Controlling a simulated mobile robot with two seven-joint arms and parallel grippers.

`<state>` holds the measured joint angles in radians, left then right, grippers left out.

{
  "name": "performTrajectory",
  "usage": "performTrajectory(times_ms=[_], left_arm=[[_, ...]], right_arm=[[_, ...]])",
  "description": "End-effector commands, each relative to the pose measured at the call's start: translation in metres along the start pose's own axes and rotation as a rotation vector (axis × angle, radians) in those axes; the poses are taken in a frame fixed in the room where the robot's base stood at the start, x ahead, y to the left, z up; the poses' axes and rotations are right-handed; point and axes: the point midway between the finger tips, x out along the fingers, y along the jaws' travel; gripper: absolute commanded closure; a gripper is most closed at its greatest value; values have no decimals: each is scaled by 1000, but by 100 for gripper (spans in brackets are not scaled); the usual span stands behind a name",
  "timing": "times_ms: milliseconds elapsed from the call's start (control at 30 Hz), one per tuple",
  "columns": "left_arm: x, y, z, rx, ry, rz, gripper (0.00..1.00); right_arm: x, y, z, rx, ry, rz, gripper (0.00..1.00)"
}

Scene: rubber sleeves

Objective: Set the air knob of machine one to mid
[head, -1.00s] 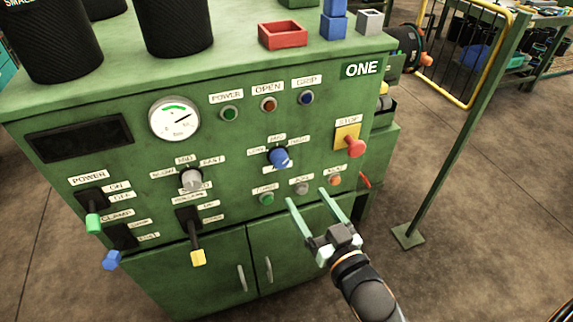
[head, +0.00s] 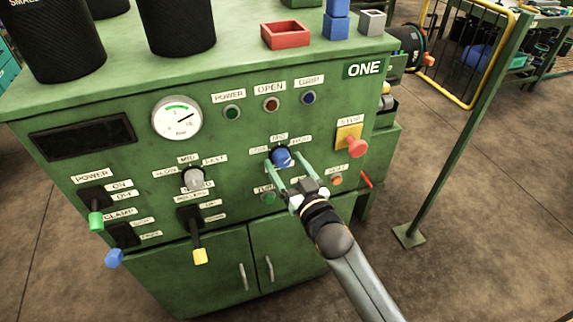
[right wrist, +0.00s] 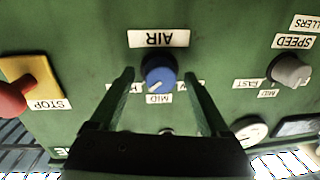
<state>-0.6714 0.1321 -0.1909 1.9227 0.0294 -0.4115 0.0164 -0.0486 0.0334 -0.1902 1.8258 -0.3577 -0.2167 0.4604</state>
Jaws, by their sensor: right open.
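The blue air knob (head: 282,158) is on the green front panel of the machine marked ONE (head: 364,68). In the right wrist view, upside down, the knob (right wrist: 160,72) sits by the AIR label (right wrist: 158,39) and MID label (right wrist: 158,98). Its white mark points down-left there, a little to the left of MID. My right gripper (head: 284,162) is open, one finger on each side of the knob. In the right wrist view its fingers (right wrist: 159,77) show a gap on both sides of the knob. My left gripper is not in view.
The red stop button (head: 357,147) is right of the knob. The grey speed knob (head: 193,179) is to its left. Small buttons, such as the orange one (head: 337,180), sit below. A green post (head: 455,140) stands to the right of the machine.

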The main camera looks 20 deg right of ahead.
Motion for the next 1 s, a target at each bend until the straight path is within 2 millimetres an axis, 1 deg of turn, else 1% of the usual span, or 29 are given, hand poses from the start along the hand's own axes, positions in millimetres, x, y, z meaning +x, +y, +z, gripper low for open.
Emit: performTrajectory(times_ms=[167, 200, 800, 900, 1000], left_arm=[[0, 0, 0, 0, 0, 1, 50], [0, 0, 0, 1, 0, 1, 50], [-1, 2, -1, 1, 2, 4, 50], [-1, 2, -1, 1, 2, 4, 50], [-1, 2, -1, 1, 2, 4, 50]], right_arm=[[0, 0, 0, 1, 0, 0, 20], [0, 0, 0, 0, 0, 0, 22], [0, 0, 0, 1, 1, 0, 90], [0, 0, 0, 0, 1, 0, 100], [0, 0, 0, 0, 0, -1, 100]])
